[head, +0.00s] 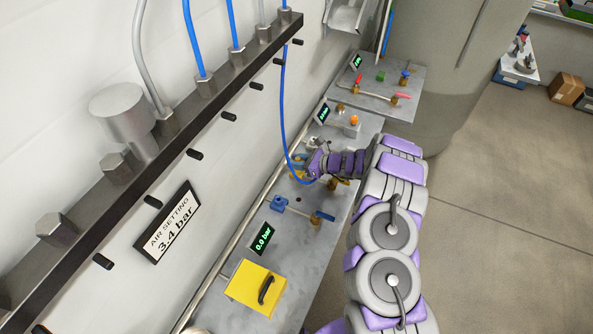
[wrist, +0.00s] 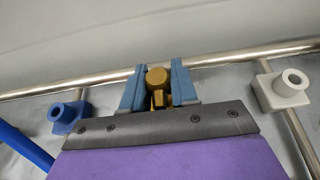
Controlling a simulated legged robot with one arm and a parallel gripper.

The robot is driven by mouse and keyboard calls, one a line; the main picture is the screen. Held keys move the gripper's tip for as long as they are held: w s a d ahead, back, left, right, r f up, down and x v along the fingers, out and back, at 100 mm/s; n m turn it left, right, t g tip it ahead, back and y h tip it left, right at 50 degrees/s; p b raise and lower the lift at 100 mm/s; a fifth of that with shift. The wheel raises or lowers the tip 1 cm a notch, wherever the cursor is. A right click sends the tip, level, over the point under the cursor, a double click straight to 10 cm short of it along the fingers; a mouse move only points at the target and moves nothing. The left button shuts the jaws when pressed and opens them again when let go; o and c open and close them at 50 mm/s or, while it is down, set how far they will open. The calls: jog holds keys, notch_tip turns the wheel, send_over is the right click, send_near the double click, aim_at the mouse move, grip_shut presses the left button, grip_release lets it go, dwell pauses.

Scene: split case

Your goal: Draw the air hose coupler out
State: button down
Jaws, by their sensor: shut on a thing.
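The brass air hose coupler (wrist: 157,79) stands between the two blue-grey fingers of my gripper (wrist: 158,90) in the wrist view. The fingers are shut on it. In the head view my gripper (head: 304,165) is over the middle panel by the wall, and it hides the coupler there. A blue hose (head: 283,110) hangs from the wall rail and curves down to beside my gripper. Part of a blue hose (wrist: 20,148) also crosses the lower left of the wrist view. I cannot tell what the coupler's lower end sits in.
A blue socket block (wrist: 68,116) stands left of my gripper and a white one (wrist: 286,89) right of it. A metal pipe (wrist: 225,59) runs behind. The grey panel (head: 305,249) carries a yellow box (head: 256,289) and a blue lever (head: 324,216). A sign (head: 169,223) reads 3.4 bar.

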aim_at(297, 158)
jog(key=shift+r, duration=0.15)
jog(key=shift+r+p, duration=0.6)
jog(key=shift+r, duration=1.55)
